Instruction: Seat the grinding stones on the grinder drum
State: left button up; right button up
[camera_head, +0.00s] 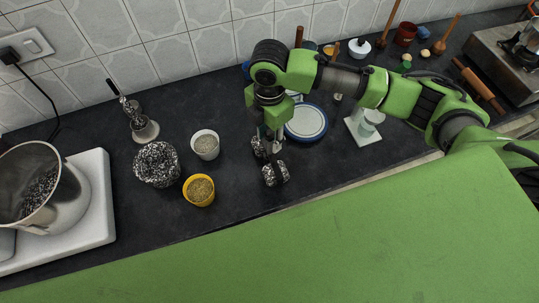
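The grinder drum (68,205) is a shiny steel vessel at the far left, with a dark speckled surface inside it. The grinding stones (276,175) are two black-and-white speckled rollers near the counter's front edge, in the middle of the view. My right gripper (268,150) points down between the two rollers and looks shut on the middle of the pair. Its fingers partly hide the rear roller. I cannot tell whether the stones touch the counter. The stones are well to the right of the drum. My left gripper is not in view.
The drum stands on a white base (97,190). A speckled round piece (158,165), a white cup (205,145), a yellow cup (199,190) and a metal stand (145,130) lie between. A blue-rimmed plate (306,122) is close behind my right gripper.

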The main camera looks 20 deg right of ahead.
aim_at(269, 144)
notch_tip(269, 144, down, 4)
jog(key=shift+d+r+p, duration=0.1)
jog(key=shift+r+p, duration=0.1)
jog(key=shift+p, duration=0.6)
jog(key=shift+w+f, duration=0.1)
jog(key=shift+f, duration=0.45)
grip_shut()
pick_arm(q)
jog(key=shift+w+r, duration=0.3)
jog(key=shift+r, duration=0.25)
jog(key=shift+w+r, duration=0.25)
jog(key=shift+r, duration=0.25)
pick_arm(e)
jog(key=shift+w+r, duration=0.1)
jog(key=shift+w, duration=0.05)
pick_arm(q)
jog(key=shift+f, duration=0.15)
pick_arm(e)
jog(key=shift+r, duration=0.1)
